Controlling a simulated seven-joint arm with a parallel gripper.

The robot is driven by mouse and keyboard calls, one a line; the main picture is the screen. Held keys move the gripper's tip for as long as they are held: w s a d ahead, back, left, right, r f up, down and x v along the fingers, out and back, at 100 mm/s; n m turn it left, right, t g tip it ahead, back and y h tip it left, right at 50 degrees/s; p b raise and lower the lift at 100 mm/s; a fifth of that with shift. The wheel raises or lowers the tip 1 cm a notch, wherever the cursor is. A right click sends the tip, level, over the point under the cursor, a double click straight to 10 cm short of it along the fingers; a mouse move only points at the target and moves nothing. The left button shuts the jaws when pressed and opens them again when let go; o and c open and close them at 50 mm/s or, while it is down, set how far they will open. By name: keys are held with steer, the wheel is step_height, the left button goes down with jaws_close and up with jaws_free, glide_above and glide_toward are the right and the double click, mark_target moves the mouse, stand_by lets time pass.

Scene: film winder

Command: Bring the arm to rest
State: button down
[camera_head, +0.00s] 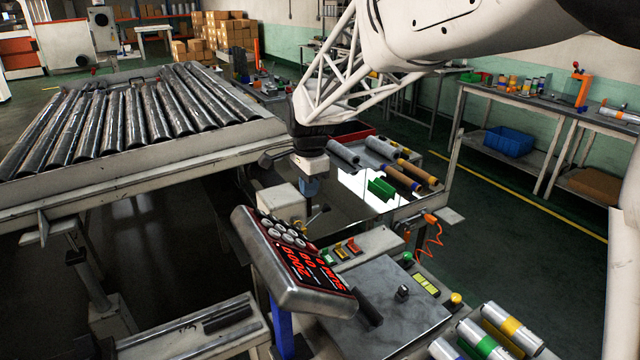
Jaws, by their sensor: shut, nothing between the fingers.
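My arm reaches in from the upper right. My gripper (311,188) hangs at its end, pointing down above the middle of the winding machine. Its fingers look small and dark from here, and they are shut with nothing between them. Behind the display box, the gripper stands clear of the rolls on the tray to its right. The control display (296,262), with red digits and round keys, is in front of it and lower.
A roller table (130,160) fills the left. A tray of rolls (385,165) with a green holder (382,188) lies right of the gripper. Several coloured rolls (485,338) lie at the front right. A workbench (510,95) with a blue bin (508,141) stands behind. Open floor lies at right.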

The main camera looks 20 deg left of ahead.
steer(key=s+d+r+n, duration=0.15)
steer(key=s+d, duration=0.25)
steer(key=d, duration=0.4)
steer(key=s+d+r+n+t, duration=0.15)
steer(key=s+d, duration=0.25)
steer(key=d, duration=0.4)
steer(key=s+d+r+n, duration=0.1)
steer(key=s+d+r, duration=0.2)
steer(key=d, duration=0.5)
steer(key=s+d+f+n, duration=0.2)
steer(key=s+d, duration=0.6)
steer(key=s, duration=0.2)
steer(key=s+d+f+n+t, duration=0.1)
steer(key=s+d+f+n, duration=0.1)
steer(key=s+d, duration=0.6)
steer(key=s, duration=0.3)
steer(key=shift+f+n, duration=0.35)
steer(key=shift+n, duration=0.05)
